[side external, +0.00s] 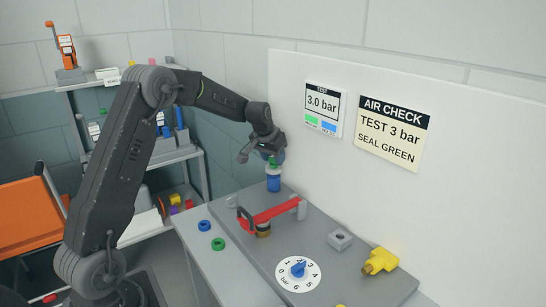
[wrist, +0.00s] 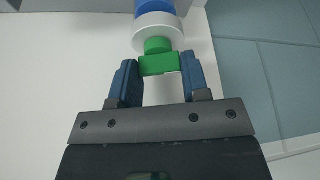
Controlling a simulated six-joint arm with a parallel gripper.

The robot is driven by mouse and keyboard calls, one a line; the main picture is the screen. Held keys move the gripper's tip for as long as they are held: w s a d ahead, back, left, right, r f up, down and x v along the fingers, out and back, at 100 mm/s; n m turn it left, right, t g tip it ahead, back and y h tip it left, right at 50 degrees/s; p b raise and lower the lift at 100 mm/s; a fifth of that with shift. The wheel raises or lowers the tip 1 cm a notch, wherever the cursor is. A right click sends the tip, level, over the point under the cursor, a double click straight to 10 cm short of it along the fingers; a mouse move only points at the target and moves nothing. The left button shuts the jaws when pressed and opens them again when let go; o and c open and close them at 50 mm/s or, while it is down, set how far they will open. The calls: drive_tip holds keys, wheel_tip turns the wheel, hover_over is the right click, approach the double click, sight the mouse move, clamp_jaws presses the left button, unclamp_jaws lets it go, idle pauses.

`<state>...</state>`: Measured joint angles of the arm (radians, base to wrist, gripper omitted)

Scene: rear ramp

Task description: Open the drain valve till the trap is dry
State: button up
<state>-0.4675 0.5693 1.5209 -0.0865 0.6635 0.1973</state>
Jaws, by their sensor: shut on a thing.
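The trap (side external: 273,183) is a blue upright cylinder at the back of the grey bench, near the white panel. A pale band and a green drain valve (wrist: 158,64) sit at its top end. In the wrist view the green valve lies between the two blue fingers of my gripper (wrist: 158,72), with the trap's white collar and blue body (wrist: 155,8) beyond it. My gripper (side external: 271,155) is shut on the valve from above in the side view. Whether water is inside the trap cannot be seen.
A red lever (side external: 272,213), a blue pressure knob (side external: 298,268) on a white dial, a grey block (side external: 340,239) and a yellow fitting (side external: 380,261) stand on the bench plate. Blue (side external: 204,225) and green (side external: 218,244) rings lie left. A display (side external: 322,103) reads 3.0 bar.

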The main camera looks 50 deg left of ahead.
drive_tip(key=n, duration=0.2)
drive_tip(key=n+y, duration=0.1)
drive_tip(key=n, duration=0.1)
drive_tip(key=shift+d+g+y, duration=0.1)
drive_tip(key=shift+g+y, duration=0.2)
drive_tip(key=shift+g, duration=0.1)
drive_tip(key=shift+w+n+g+y, duration=0.1)
drive_tip(key=shift+n+g+y, duration=0.4)
drive_tip(key=shift+n, duration=1.6)
drive_tip(key=o, duration=0.9)
drive_tip(key=v, duration=1.4)
drive_tip(key=shift+w, duration=0.15)
